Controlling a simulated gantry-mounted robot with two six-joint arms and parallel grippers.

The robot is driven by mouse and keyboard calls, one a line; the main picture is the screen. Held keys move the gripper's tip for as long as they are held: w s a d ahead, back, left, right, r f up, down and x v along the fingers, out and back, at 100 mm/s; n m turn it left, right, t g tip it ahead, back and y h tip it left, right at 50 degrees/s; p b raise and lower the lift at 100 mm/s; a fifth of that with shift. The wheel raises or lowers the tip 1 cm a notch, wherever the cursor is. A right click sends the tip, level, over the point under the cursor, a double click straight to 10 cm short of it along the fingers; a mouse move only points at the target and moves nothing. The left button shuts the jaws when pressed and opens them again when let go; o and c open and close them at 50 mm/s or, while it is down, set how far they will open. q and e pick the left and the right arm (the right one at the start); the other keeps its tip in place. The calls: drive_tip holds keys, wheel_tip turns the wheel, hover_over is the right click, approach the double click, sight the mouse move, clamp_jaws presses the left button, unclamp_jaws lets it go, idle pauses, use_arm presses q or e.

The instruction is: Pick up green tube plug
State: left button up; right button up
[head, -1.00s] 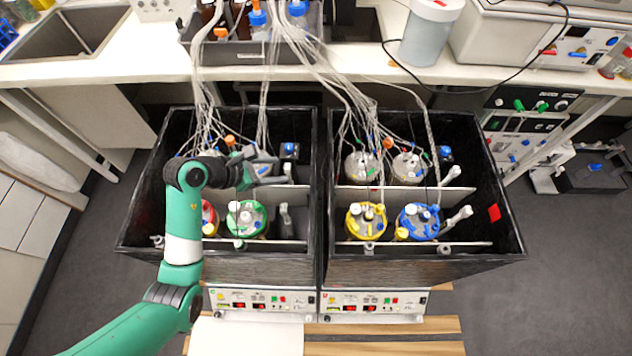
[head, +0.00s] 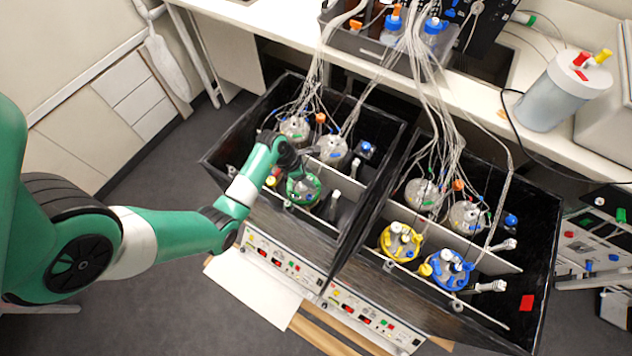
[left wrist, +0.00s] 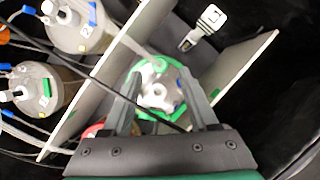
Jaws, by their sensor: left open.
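The green-ringed vessel (head: 303,190) stands at the front of the left black box. It also shows in the left wrist view (left wrist: 163,72), with a green ring and white ports on its lid. I cannot tell a separate green tube plug from the green parts there. My left gripper (head: 298,170) is above this vessel and partly covers it in the head view. In the left wrist view my left gripper (left wrist: 160,82) is open, with its fingers on either side of the lid's ports and nothing seen held between them. My right gripper is not in view.
Glass vessels with tubing (left wrist: 75,22) stand behind a pale divider (left wrist: 105,80). A white-tipped part (left wrist: 208,20) lies beyond the lid. The right box holds yellow-ringed (head: 400,242) and blue-ringed (head: 450,270) vessels. Cable bundles (head: 435,100) hang from the bench.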

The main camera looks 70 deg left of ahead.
sight(315, 181)
use_arm(q)
drive_tip(key=b+x, duration=0.3)
drive_tip(key=x, duration=0.2)
drive_tip(key=shift+w+f, duration=0.15)
drive_tip(key=shift+f, duration=0.05)
drive_tip(key=shift+r, duration=0.1)
clamp_jaws()
